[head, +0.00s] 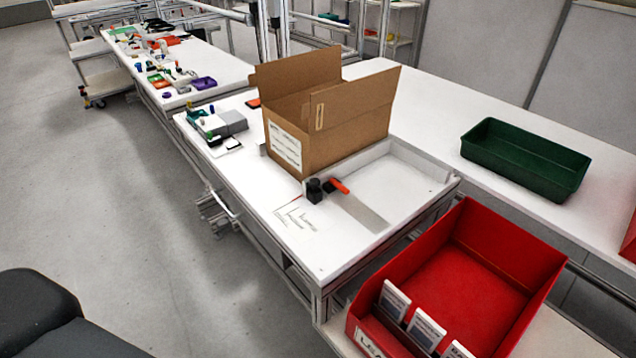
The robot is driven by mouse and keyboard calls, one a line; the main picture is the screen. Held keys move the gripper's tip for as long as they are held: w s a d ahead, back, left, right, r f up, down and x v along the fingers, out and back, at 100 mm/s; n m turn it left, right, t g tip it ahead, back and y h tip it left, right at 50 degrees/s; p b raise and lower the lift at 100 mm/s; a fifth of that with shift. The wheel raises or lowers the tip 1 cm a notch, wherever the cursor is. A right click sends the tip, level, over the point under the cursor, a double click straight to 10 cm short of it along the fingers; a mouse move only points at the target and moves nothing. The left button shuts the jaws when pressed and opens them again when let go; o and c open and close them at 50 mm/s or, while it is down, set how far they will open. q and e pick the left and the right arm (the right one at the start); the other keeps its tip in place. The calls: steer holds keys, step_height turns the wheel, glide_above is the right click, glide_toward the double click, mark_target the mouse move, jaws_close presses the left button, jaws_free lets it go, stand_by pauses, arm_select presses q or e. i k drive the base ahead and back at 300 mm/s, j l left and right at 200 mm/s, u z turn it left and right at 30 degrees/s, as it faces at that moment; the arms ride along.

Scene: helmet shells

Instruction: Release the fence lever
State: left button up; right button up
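In the head view, a small orange-red lever (338,186) lies at the near left corner of a white tray-like recess on the white workbench (330,252). It looks like the fence lever. A black block (314,191) stands just left of it, and I cannot tell whether the two are joined. A grey flat strip (359,212) runs from near the lever towards the front of the bench. The lever's exact position, locked or free, is too small to tell. Neither of my grippers is in view.
An open cardboard box (350,135) stands right behind the lever. A red bin (505,262) with cards is at the front right. A green tray (525,152) sits on the right-hand table. Small parts (215,122) lie at the bench's far left.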

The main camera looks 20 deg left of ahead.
mark_target(337, 184)
steer(key=i+j, duration=0.15)
steer(key=j, duration=0.2)
steer(key=i+j, duration=0.2)
steer(key=j, duration=0.15)
steer(key=i+j, duration=0.15)
steer(key=j, duration=0.15)
steer(key=j+z, duration=0.1)
steer(key=j, duration=0.2)
steer(key=i, duration=0.1)
